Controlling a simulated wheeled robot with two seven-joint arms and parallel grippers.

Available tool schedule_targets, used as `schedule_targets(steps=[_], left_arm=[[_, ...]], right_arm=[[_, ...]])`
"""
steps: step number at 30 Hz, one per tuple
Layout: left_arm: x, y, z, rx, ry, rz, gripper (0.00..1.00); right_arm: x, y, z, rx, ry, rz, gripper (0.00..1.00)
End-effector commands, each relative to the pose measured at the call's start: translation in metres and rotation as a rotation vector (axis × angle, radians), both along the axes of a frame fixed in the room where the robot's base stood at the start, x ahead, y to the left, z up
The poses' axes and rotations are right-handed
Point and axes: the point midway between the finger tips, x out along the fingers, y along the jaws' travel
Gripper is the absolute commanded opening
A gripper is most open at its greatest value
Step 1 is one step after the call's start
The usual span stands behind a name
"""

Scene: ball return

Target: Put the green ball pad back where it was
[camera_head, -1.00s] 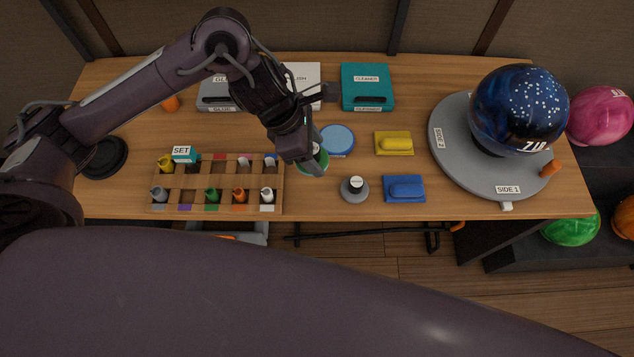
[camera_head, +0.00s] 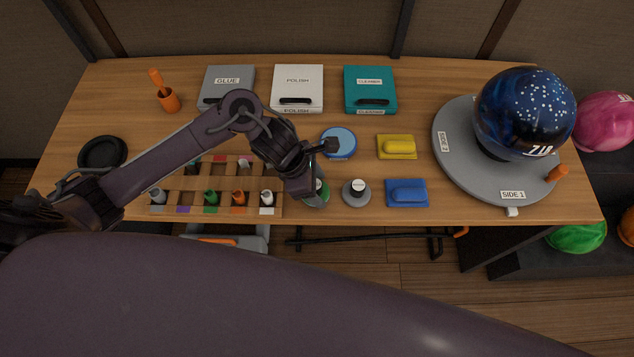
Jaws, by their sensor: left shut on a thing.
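My left gripper (camera_head: 314,192) is over the front middle of the wooden table, shut on the green ball pad (camera_head: 323,188). Only a small green part of the pad shows beside the fingers; the rest is hidden by the gripper. I cannot tell whether the pad touches the table. A grey disc with a dark knob and white top (camera_head: 356,195) is just right of it. A round blue tin (camera_head: 338,142) is behind it. My right gripper is not in view.
The bottle rack (camera_head: 177,198) is left of the gripper, partly under my arm. A yellow pad (camera_head: 397,147) and a blue pad (camera_head: 407,193) lie to the right. The turntable (camera_head: 450,170) bears a dark blue ball (camera_head: 525,110). Cases (camera_head: 297,82) stand at the back.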

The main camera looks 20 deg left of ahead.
Motion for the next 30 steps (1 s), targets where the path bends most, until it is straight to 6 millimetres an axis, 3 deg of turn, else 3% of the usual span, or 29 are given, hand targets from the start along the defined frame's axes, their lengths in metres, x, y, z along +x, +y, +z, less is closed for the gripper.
schedule_targets(steps=[8, 9, 13, 24, 30], left_arm=[[0.0, 0.0, -0.004, 0.0, -0.001, -0.001, 0.4], [0.0, 0.0, -0.002, 0.0, 0.0, 0.0, 0.63], [0.0, 0.0, -0.002, 0.0, 0.0, 0.0, 0.78], [0.0, 0.001, 0.004, 0.0, -0.001, -0.001, 0.78], [-0.002, 0.016, 0.036, 0.002, -0.009, -0.001, 0.78]], right_arm=[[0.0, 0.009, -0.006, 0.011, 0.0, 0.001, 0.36], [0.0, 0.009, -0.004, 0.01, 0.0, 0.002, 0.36], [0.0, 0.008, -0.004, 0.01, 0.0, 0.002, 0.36], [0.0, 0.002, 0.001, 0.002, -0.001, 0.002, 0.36], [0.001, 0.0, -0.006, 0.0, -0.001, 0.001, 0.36]])
